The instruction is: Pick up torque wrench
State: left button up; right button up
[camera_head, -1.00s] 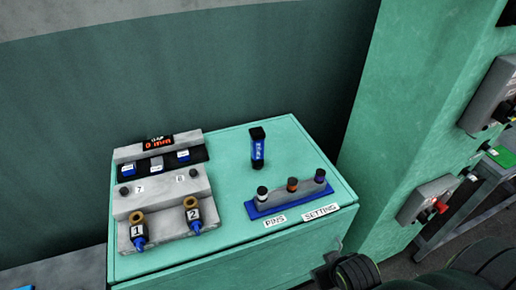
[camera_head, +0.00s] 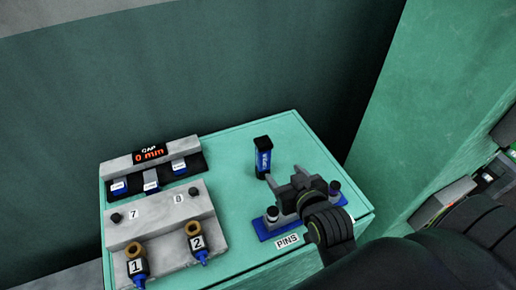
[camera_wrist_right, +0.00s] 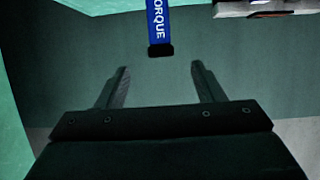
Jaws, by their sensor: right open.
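The torque wrench (camera_head: 263,160) is a short blue tool with black ends and white lettering. It stands upright on the green cabinet top (camera_head: 235,150). My right gripper (camera_head: 284,178) is just in front and to the right of its lower part. In the right wrist view, the wrench (camera_wrist_right: 157,20) shows its "TORQUE" label and a black end, just beyond the gap between my right fingertips (camera_wrist_right: 160,70). The jaws are open and empty; the wrench's other end is cut off at the top edge. My left gripper is not in view.
A blue pin rack (camera_head: 267,230) labelled PINS lies partly hidden under my right gripper. A grey control panel (camera_head: 165,212) with numbered blue-and-brass fittings and a "0 mm" display (camera_head: 150,153) stands on the left. A green column (camera_head: 430,120) rises at the right.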

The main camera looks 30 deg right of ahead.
jog(key=p, duration=0.1)
send_near(266, 154)
jog(key=x, duration=0.2)
jog(key=p+x, duration=0.1)
jog(key=x, duration=0.2)
jog(key=shift+w+r, duration=0.1)
jog(key=shift+w, duration=0.65)
jog(key=shift+w+d+f, duration=0.1)
jog(key=shift+w+f, duration=0.2)
jog(key=shift+w+f+p, duration=0.2)
jog(key=shift+w+p, duration=0.35)
jog(key=x, duration=0.3)
jog(key=shift+s+f+p, duration=0.1)
jog(key=shift+p, duration=0.3)
jog(key=shift+w+f, duration=0.25)
jog(key=shift+w, duration=0.2)
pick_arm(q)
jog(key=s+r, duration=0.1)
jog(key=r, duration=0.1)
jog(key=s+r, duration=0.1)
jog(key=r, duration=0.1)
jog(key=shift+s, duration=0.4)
